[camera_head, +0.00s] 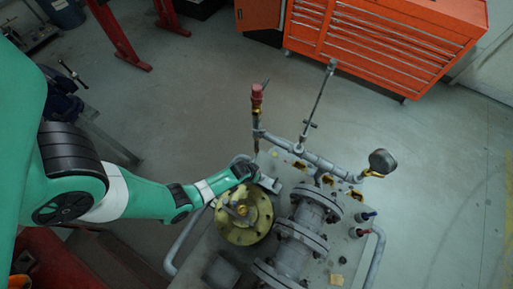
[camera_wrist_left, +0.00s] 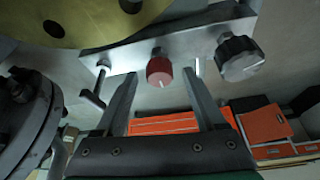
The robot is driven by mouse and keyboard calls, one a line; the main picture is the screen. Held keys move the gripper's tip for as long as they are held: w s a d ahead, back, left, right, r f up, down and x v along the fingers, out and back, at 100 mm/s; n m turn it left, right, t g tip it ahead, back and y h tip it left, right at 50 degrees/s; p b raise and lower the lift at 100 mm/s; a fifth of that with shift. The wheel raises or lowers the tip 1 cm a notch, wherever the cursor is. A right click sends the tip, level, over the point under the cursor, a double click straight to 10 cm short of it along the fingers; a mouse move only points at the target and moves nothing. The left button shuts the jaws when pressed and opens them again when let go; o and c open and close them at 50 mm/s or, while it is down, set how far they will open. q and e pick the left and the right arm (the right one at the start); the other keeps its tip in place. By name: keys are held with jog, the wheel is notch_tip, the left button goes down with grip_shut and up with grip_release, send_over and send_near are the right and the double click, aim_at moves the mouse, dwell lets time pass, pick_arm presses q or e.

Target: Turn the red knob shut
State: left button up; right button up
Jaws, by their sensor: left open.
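The red knob (camera_wrist_left: 159,70) sticks out from a metal plate (camera_wrist_left: 180,52) in the left wrist view. My left gripper (camera_wrist_left: 160,77) is open, with one finger on each side of the knob. Its fingertips reach about level with the knob, and gaps show on both sides. In the head view my left gripper (camera_head: 268,181) is at the pipe rig, beside the brass flange (camera_head: 243,217). The red knob cannot be made out there. My right gripper is not in view.
A black knob (camera_wrist_left: 238,58) sits right of the red one, and a metal lever (camera_wrist_left: 95,88) sits left. Grey pipes with a gauge (camera_head: 382,161) and a red-topped fitting (camera_head: 257,96) rise close to the gripper. An orange tool cabinet (camera_head: 385,40) stands behind, across open floor.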

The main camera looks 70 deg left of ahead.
pick_arm(q)
jog(key=shift+w+f, duration=0.1)
jog(key=shift+f, duration=0.2)
jog(key=shift+c, duration=0.4)
grip_shut()
